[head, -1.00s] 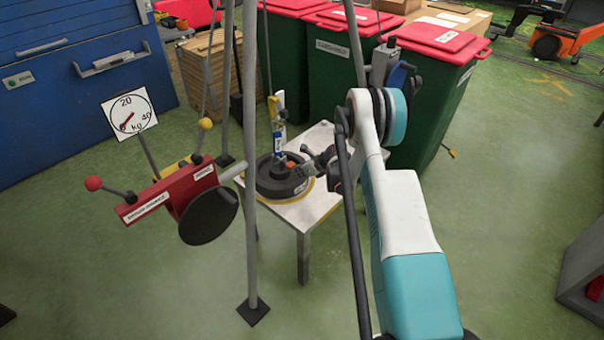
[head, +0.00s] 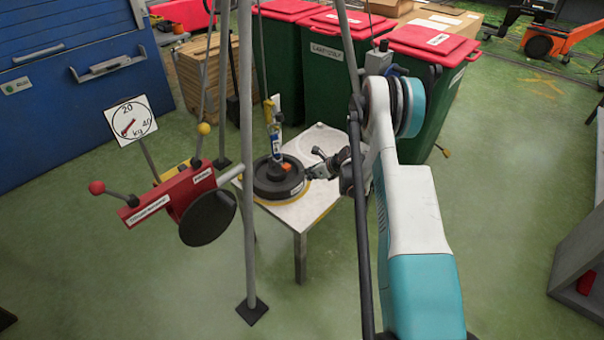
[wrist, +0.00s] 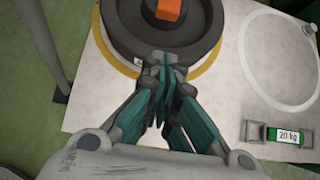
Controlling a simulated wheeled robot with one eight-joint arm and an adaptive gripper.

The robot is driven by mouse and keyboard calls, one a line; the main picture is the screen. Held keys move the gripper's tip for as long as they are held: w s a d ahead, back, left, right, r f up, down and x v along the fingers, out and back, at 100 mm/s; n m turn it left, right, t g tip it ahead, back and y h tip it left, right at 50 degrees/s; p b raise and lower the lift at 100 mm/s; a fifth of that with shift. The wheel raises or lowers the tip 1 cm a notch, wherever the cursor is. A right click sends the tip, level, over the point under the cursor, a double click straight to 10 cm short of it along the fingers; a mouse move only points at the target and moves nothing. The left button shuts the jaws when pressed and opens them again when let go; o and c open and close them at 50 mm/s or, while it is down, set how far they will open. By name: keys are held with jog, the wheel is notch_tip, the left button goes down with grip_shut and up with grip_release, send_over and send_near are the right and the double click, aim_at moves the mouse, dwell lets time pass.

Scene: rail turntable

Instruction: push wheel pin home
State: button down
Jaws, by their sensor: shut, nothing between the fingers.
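A dark round wheel (head: 272,188) lies flat on a white table (head: 322,140), over a yellow ring, in the head view. An orange block-like piece (head: 286,167), which may be the pin, shows on top of it. In the wrist view the wheel (wrist: 205,48) fills the top, with the orange piece (wrist: 167,10) at the upper edge. My gripper (head: 311,173) is just right of the wheel in the head view. In the wrist view my gripper (wrist: 163,62) is shut and empty, its tips at the wheel's near rim. I cannot tell whether they touch it. How deep the pin sits is unclear.
Grey tripod legs (head: 249,220) stand around the table. A blue and white upright piece (head: 276,135) rises above the wheel. A red device with a black disc (head: 208,218) is at left. Green bins (head: 328,70) stand behind.

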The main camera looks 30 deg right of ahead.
jog(key=p+v, duration=0.1)
jog(key=v, duration=0.3)
jog(key=shift+s+d+r, duration=0.1)
jog(key=shift+s+r, duration=0.05)
jog(key=shift+s, duration=0.05)
dwell(0.3)
jog(key=s+a+r+n+g, duration=0.1)
jog(key=a+r+n, duration=0.5)
jog(key=r, duration=0.6)
jog(key=s+a+r+n+g, duration=0.15)
jog(key=a+r+n, duration=0.45)
jog(key=r, duration=0.6)
jog(key=s+a+r+n+h, duration=0.2)
jog(key=s+a+r+n, duration=0.6)
jog(key=s+a+r, duration=0.25)
jog(key=s+a+r+n, duration=0.1)
jog(key=s+a+n, duration=0.1)
jog(key=s+n, duration=0.4)
jog(key=s+a+r+n+t+h, duration=0.1)
jog(key=s+n, duration=0.5)
jog(key=s, duration=1.1)
jog(key=shift+s+a, duration=0.3)
jog(key=shift+a, duration=0.35)
